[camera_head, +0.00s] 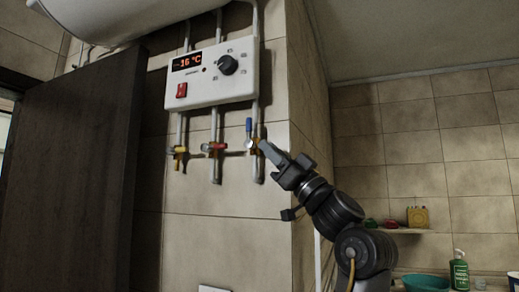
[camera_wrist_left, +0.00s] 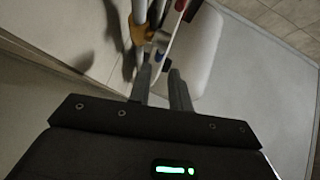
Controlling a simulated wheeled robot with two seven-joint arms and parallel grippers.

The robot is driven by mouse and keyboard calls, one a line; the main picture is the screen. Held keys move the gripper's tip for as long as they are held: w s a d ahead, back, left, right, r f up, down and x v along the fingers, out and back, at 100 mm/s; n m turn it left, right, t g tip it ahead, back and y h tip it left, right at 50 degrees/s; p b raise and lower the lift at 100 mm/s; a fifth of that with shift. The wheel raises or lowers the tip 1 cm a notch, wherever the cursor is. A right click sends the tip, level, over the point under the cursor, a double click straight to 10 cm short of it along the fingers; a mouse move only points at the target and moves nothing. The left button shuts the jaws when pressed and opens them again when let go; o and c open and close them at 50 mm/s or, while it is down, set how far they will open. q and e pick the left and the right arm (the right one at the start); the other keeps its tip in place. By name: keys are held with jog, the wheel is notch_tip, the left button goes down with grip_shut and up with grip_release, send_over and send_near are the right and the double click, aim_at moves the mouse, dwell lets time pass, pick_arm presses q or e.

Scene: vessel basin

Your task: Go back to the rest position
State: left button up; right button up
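My left gripper (camera_head: 264,146) is raised at the wall pipes in the head view, with its fingertips close to the valve with the blue handle (camera_head: 249,125). That handle points up along its pipe. In the left wrist view the two fingers of my left gripper (camera_wrist_left: 162,76) stand apart with a gap between them. A small bit of blue shows just beyond the fingertips; I cannot tell whether they touch the valve. My right gripper is in neither view.
A white control box (camera_head: 212,90) with a lit display, knob and red switch hangs above the valves. Yellow (camera_head: 179,151) and red (camera_head: 214,147) valve handles sit left of the blue one. A dark door (camera_head: 75,170) stands left. A shelf and green bottle (camera_head: 459,272) are right.

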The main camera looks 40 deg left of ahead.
pick_arm(q)
jog(key=shift+v, duration=0.9)
jog(key=shift+a, duration=0.1)
